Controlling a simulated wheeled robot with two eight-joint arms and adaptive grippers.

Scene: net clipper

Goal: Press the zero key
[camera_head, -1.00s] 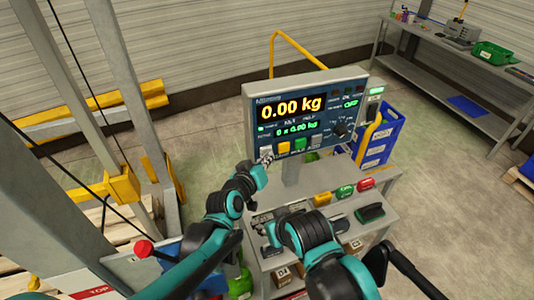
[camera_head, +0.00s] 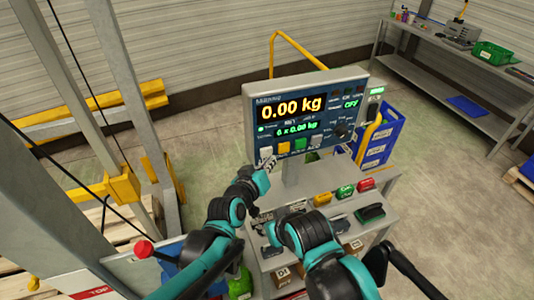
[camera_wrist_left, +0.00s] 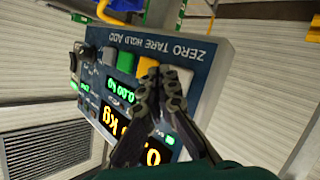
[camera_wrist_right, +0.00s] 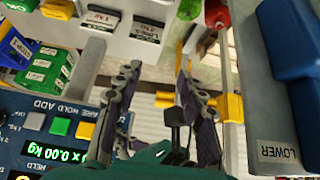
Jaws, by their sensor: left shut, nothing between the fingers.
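The indicator panel (camera_head: 347,108) stands on a post and reads 0.00 kg. Its keys form a row along the lower edge. The white zero key (camera_head: 266,152) is leftmost, beside the yellow key (camera_head: 284,148) and green key (camera_head: 300,144). My left gripper (camera_head: 268,165) is shut and empty, just below the zero key in the head view. In the left wrist view, the fingertips (camera_wrist_left: 161,84) overlap the panel face near the yellow key and partly hide the white zero key (camera_wrist_left: 181,74); contact cannot be told. My right gripper (camera_wrist_right: 158,78) is open and empty below the panel.
A grey bench (camera_head: 393,183) below the panel holds yellow, green and red items. A blue crate (camera_head: 381,137) stands behind at right. A red-knobbed lever (camera_head: 143,248) and yellow-grey posts are at left.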

